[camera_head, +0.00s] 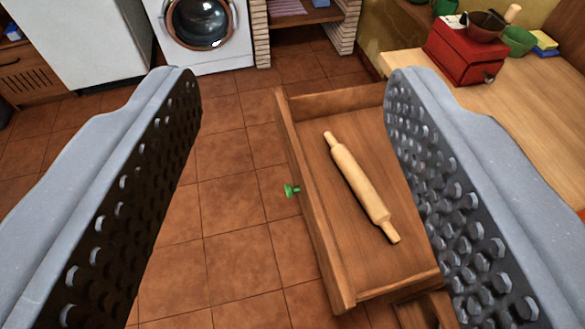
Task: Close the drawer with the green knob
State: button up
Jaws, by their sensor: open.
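The wooden drawer (319,243) stands pulled out from under the wooden counter on the right, seen from above. Its green knob (292,190) sticks out to the left from the middle of its front panel. A wooden rolling pin (361,185) lies inside the drawer. My gripper (290,85) is open and empty, with its two grey studded fingers wide apart. In the picture the knob and most of the drawer lie between the fingers. The right finger covers the drawer's right part, where it meets the counter. I cannot tell the height of the fingers above the drawer.
The wooden counter (450,98) carries a red grinder (462,52), a green bowl (519,41) and sponges (545,43). A washing machine (204,25), a white fridge (80,40) and a brick shelf (300,35) stand at the back. The tiled floor (232,190) left of the drawer is clear.

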aim_at(357, 261)
jog(key=k, duration=0.45)
jog(key=u, duration=0.45)
jog(key=i, duration=1.4)
jog(key=z, duration=0.55)
